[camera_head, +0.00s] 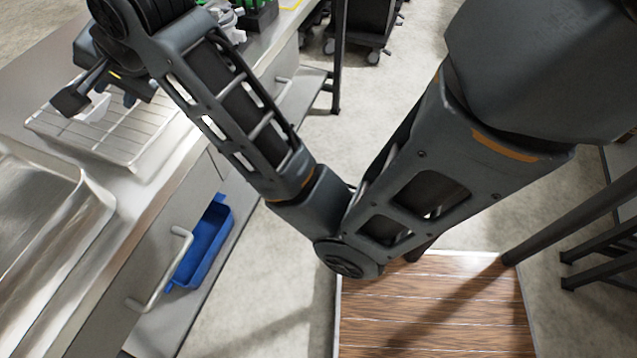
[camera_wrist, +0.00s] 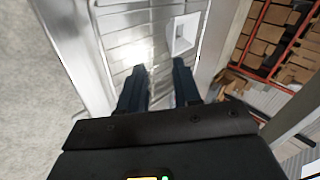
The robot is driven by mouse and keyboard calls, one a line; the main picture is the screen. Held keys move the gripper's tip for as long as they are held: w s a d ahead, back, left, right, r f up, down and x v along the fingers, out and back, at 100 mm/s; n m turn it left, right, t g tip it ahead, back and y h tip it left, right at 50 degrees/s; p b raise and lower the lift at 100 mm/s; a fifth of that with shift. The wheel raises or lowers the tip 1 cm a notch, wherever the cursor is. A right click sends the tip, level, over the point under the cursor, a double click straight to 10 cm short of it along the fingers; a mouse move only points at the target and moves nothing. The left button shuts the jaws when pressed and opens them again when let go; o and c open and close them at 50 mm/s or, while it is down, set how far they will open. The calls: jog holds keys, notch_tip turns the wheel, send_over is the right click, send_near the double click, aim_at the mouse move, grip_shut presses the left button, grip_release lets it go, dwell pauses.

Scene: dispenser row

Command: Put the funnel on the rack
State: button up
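The wire rack (camera_head: 135,128) lies on the metal counter at the left of the head view. It also fills the upper middle of the wrist view (camera_wrist: 122,38). The white funnel (camera_wrist: 184,35) shows in the wrist view with its square opening facing the camera, near the rack's right edge. It appears to rest on the rack. In the head view a white part of the funnel (camera_head: 93,108) shows below my gripper (camera_head: 103,97). In the wrist view my gripper (camera_wrist: 160,66) has its two fingers apart with nothing between them. The funnel is beyond the fingertips, apart from them.
A metal sink or tray (camera_head: 40,225) is set in the counter nearer than the rack. A blue bin (camera_head: 205,240) sits below the counter by a drawer handle (camera_head: 165,270). Shelves with brown boxes (camera_wrist: 270,35) stand at the right of the wrist view.

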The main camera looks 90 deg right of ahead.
jog(key=s+a+f+n+t, duration=0.2)
jog(key=s+a+f+n, duration=0.2)
jog(key=s+f+n, duration=0.25)
jog(key=s+a+f+n+t, duration=0.2)
jog(key=s+a+f+n, duration=0.2)
jog(key=s+f+n, duration=0.3)
jog(key=s+a+r+n+t+y, duration=0.1)
jog(key=s+a+r+n, duration=0.1)
jog(key=s, duration=0.7)
jog(key=s+a+r+n+t+y, duration=0.1)
jog(key=s+a+r+n+y, duration=0.1)
jog(key=s, duration=0.7)
jog(key=a+r+n, duration=0.1)
jog(key=a+r, duration=0.1)
jog(key=a, duration=0.1)
jog(key=shift+a, duration=0.2)
jog(key=shift+n, duration=0.25)
